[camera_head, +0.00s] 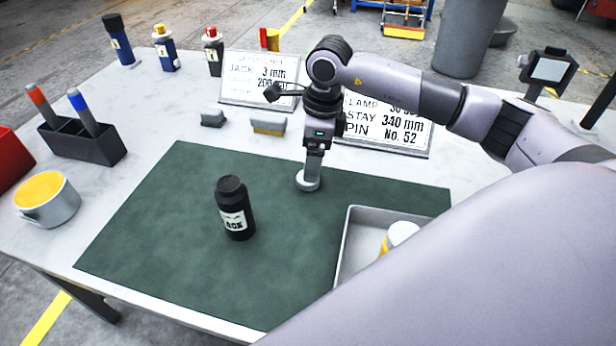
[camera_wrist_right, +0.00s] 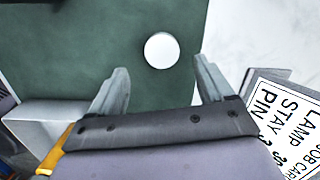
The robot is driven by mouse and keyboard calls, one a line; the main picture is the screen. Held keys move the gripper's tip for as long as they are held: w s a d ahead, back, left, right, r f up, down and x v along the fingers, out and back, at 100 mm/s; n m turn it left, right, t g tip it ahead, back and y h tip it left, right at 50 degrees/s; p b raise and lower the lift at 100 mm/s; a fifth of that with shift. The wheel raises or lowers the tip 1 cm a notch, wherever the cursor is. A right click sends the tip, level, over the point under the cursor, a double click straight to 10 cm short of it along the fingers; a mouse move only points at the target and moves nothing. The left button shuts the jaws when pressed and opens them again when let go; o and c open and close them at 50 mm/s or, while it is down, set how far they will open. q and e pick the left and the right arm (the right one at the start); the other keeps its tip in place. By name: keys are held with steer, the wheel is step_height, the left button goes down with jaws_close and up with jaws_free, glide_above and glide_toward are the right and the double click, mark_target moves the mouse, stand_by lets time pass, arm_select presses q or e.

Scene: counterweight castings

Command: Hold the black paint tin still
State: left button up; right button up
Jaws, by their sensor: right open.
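The black paint tin (camera_head: 235,210) is a black, bottle-like container with a black cap and a white label. It stands upright on the green mat in the head view. My right gripper (camera_head: 309,174) points down over the mat, to the right of the tin and apart from it. In the right wrist view my right gripper (camera_wrist_right: 161,68) has its fingers spread, with nothing held. A white round disc (camera_wrist_right: 161,50) shows on the mat between and beyond the fingertips. The tin does not show in the wrist view. My left gripper is not in view.
A grey tray (camera_head: 345,240) with a white and yellow container (camera_head: 403,234) stands right of the tin. A yellow-topped pot (camera_head: 46,200) and a dark marker holder (camera_head: 85,142) are at the left. Sign boards (camera_head: 260,82) and several small bottles stand behind. The mat (camera_head: 150,235) around the tin is clear.

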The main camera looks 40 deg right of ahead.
steer(key=shift+w+a+f+p, duration=0.1)
steer(key=shift+f+p, duration=0.1)
steer(key=shift+f, duration=0.65)
steer(key=shift+w+a+f+p, duration=0.1)
steer(key=shift+w+f+p, duration=0.1)
steer(key=shift+f, duration=0.7)
steer(key=shift+w+f+p, duration=0.1)
steer(key=shift+f+p, duration=0.1)
steer(key=shift+f, duration=0.65)
steer(key=shift+c, duration=0.3)
steer(key=c, duration=1)
